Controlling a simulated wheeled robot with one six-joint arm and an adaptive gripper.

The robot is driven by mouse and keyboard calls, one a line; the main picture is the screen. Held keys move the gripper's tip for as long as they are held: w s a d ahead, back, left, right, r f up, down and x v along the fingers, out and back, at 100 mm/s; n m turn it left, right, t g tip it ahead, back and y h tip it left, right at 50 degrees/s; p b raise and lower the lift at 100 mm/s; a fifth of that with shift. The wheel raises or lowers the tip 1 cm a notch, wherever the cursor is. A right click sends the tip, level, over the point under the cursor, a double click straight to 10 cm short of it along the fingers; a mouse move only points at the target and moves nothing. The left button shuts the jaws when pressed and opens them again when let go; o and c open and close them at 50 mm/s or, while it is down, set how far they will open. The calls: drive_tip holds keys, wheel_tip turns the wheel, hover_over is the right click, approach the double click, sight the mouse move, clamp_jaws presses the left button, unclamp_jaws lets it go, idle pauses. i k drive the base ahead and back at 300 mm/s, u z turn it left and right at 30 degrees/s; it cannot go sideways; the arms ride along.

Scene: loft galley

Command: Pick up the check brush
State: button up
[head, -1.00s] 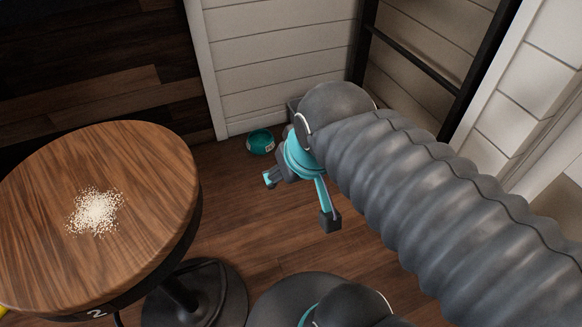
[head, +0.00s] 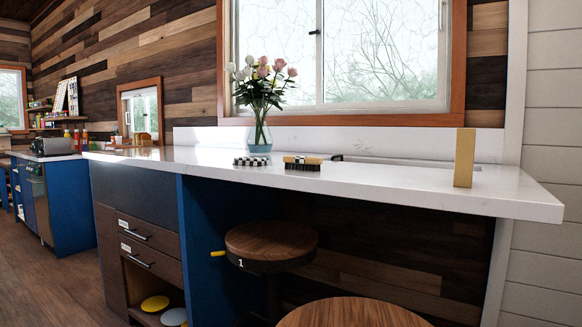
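The check brush (head: 252,161), with a black-and-white checkered pattern, lies on the white counter (head: 400,179) in front of the flower vase. A second brush (head: 303,161), with a tan top and dark bristles, lies just to its right, apart from it. My gripper is not in view now, so I cannot see its state or where it is relative to the brush.
A glass vase with flowers (head: 259,135) stands behind the brushes. A tan upright block (head: 464,158) stands near the counter's right end. Stool 1 (head: 271,243) and another round stool (head: 352,313) stand in front. Drawers (head: 145,245) are at left.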

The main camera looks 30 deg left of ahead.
sight(302, 162)
drive_tip(key=z, duration=1.05)
drive_tip(key=i, duration=0.3)
drive_tip(key=u, duration=2.45)
